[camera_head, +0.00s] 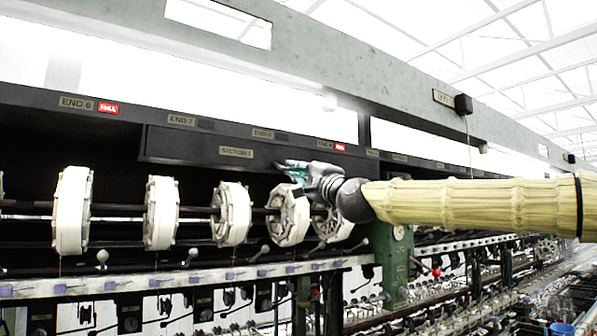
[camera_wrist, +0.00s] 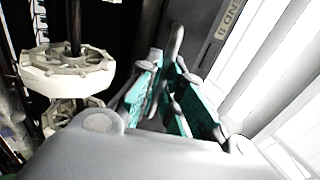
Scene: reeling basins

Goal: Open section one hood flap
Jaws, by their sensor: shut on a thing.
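The section one hood flap (camera_head: 190,147) is a long dark panel with a "SECTION 1" plate, below the END labels in the head view. It hangs across the upper part of the reel opening. My gripper (camera_head: 291,170) is at the flap's lower right part, reaching in from the right. In the wrist view my gripper (camera_wrist: 180,98) has its teal-padded fingers on either side of a slim grey bar (camera_wrist: 176,45), which looks like the flap's handle. The fingers are shut on this bar. The head view hides the grip behind the fingers.
White reels (camera_head: 73,210) stand in a row on a dark shaft below the flap; one reel (camera_wrist: 68,70) is close to my gripper in the wrist view. A green post (camera_head: 392,265) stands below my arm. A grey beam (camera_head: 300,50) runs above.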

